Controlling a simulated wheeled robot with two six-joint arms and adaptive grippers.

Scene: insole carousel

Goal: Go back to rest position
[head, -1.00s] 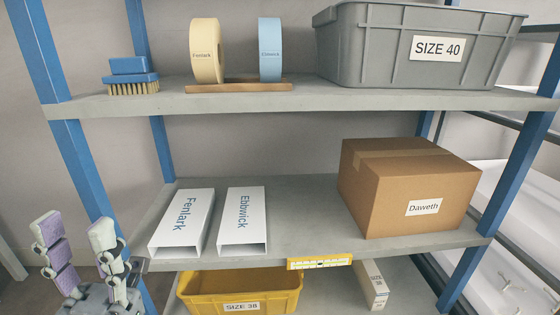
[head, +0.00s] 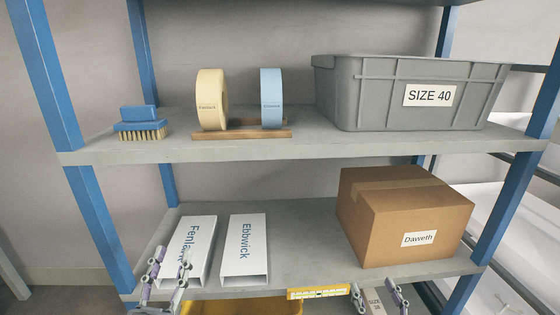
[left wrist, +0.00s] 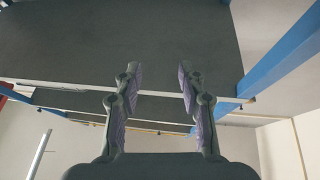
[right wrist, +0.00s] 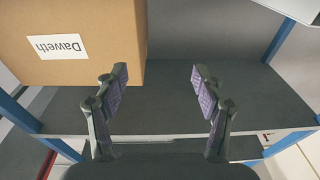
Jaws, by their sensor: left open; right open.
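My left gripper (head: 168,270) is at the lower left of the head view, in front of the white Fenlark box and overlapping its front part. It is open and empty, and its spread fingers also show in the left wrist view (left wrist: 157,85). My right gripper (head: 379,292) is at the bottom of the head view, in front of the lower shelf's edge and below the Daweth carton. It is open, with nothing between its fingers in the right wrist view (right wrist: 158,85).
The lower shelf (head: 310,235) holds the Fenlark box (head: 200,240), Ebbwick box (head: 245,245) and Daweth carton (head: 405,215). The upper shelf (head: 290,148) holds a brush (head: 139,125), cream roll (head: 211,100), blue roll (head: 271,98) and grey SIZE 40 bin (head: 410,95). A yellow bin (head: 245,306) sits below.

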